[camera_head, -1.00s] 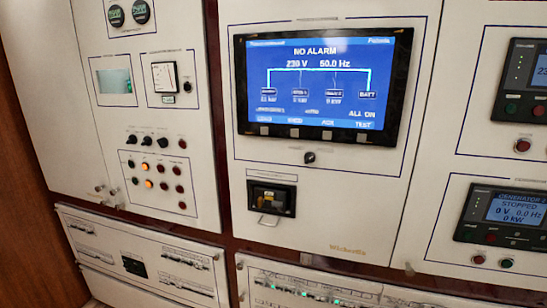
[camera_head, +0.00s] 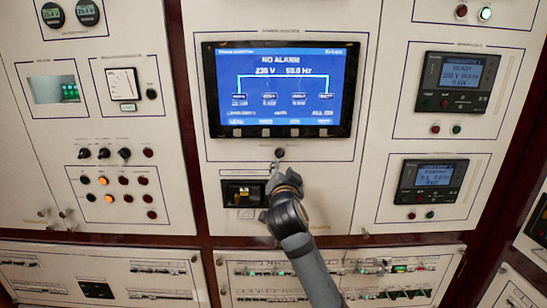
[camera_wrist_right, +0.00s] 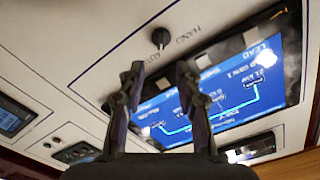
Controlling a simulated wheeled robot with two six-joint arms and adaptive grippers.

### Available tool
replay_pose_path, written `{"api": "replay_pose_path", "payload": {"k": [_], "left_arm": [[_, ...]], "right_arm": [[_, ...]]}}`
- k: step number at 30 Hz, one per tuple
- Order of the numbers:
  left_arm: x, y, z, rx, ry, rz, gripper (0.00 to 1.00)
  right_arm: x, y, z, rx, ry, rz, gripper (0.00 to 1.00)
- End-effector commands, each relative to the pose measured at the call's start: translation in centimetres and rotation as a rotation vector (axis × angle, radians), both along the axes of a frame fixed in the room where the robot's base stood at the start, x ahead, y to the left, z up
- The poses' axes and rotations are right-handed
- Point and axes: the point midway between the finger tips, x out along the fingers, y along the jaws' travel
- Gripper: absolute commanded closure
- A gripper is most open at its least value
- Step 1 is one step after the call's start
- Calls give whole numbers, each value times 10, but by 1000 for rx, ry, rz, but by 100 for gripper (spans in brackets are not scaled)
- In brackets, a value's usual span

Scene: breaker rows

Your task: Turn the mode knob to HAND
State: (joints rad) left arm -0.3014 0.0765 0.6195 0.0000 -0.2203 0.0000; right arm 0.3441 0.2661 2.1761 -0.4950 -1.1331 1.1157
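The mode knob (camera_head: 280,152) is a small black knob on the white panel just under the large blue screen. In the right wrist view the knob (camera_wrist_right: 160,37) sits ahead of my fingertips, beside printed lettering that reads HAND; other lettering nearby is partly hidden. A pale mark shows on the knob, but I cannot tell its setting surely. My right gripper (camera_wrist_right: 160,72) is open and empty, with its two fingers apart and the knob beyond the gap. In the head view the right gripper (camera_head: 278,168) is just below the knob. My left gripper is out of view.
The blue screen (camera_head: 275,90) reads NO ALARM. A black breaker (camera_head: 241,194) is left of my right wrist. Two generator displays (camera_head: 458,80) are at right. Small knobs (camera_head: 104,153) and lamps are at left. Breaker rows (camera_head: 395,268) run below.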

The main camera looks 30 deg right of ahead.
Motion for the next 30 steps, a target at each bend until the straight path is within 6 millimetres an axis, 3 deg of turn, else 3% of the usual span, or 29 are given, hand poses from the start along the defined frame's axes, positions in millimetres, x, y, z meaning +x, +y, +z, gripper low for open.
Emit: {"api": "replay_pose_path", "payload": {"k": [9,15,26,30], "left_arm": [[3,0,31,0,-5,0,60],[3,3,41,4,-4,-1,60],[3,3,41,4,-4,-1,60],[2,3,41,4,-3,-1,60]], "right_arm": [[54,-34,5,-2,4,-1,66],[79,-49,2,-1,2,0,66],[85,-52,-1,-1,2,2,66],[85,-52,-1,-1,2,2,85]]}}
